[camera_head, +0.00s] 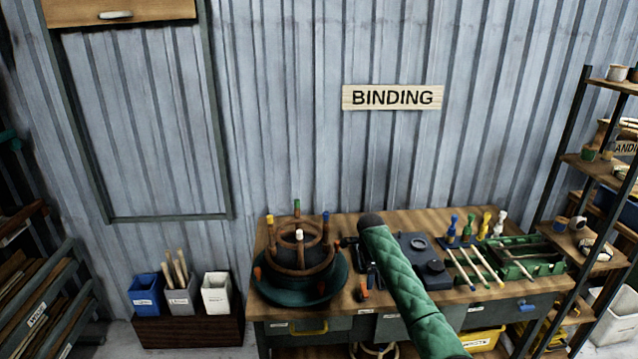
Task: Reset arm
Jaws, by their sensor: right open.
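My right arm, in a green quilted sleeve, reaches up from the bottom of the head view over the workbench (448,222). Its dark end, my right gripper (370,221), is small and seen over the bench's back part; the fingers do not show clearly, and nothing shows held in it. My left gripper is not in view. A round rattan frame (300,250) with coloured pegs stands on a dark green turntable (300,288) left of my right arm, apart from it.
Right of my arm lie a dark block device (420,250), rods (473,265) and a green tool tray (522,262). Shelves (590,165) stand at the right. Blue, grey and white bins (216,297) stand left. A BINDING sign (392,97) hangs on the corrugated wall.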

